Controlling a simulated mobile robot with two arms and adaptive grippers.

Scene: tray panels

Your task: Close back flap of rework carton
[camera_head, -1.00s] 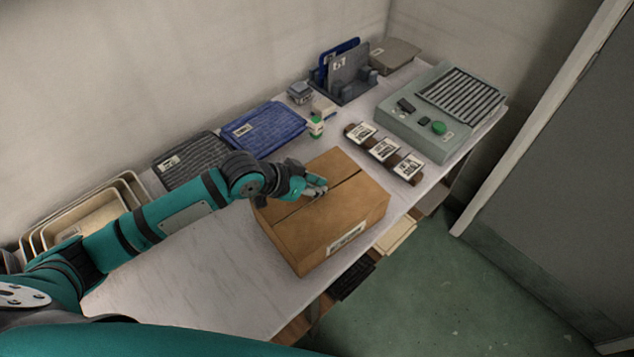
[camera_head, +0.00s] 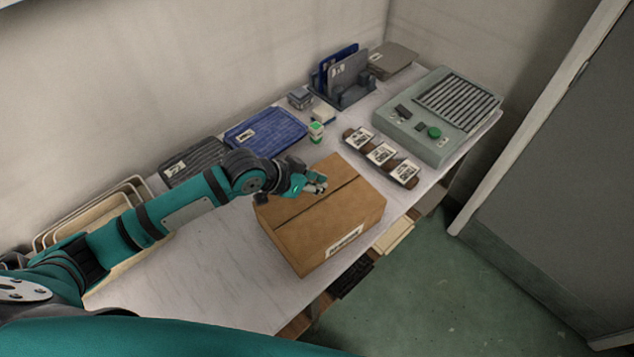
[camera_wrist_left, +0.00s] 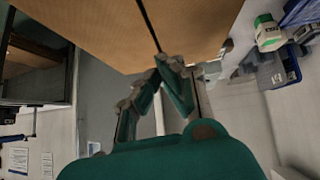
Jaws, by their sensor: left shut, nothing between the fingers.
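The brown rework carton (camera_head: 325,235) stands on the white bench with a label on its front side. Its top panels lie flat, with a dark seam running between them. The carton's top also fills the upper part of the left wrist view (camera_wrist_left: 95,28). My left gripper (camera_head: 320,183) is just above the carton's top, near the far end and close to the seam. Its fingers (camera_wrist_left: 163,70) are shut with nothing between them. I cannot tell whether the fingertips touch the cardboard. My right gripper is not in view.
Behind the carton lie a blue tray panel (camera_head: 265,132), a dark panel (camera_head: 193,160) and a small green-capped bottle (camera_head: 316,132). A labelled rack (camera_head: 382,156) and a grey-green machine (camera_head: 438,112) stand to the right. The bench front-left is clear.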

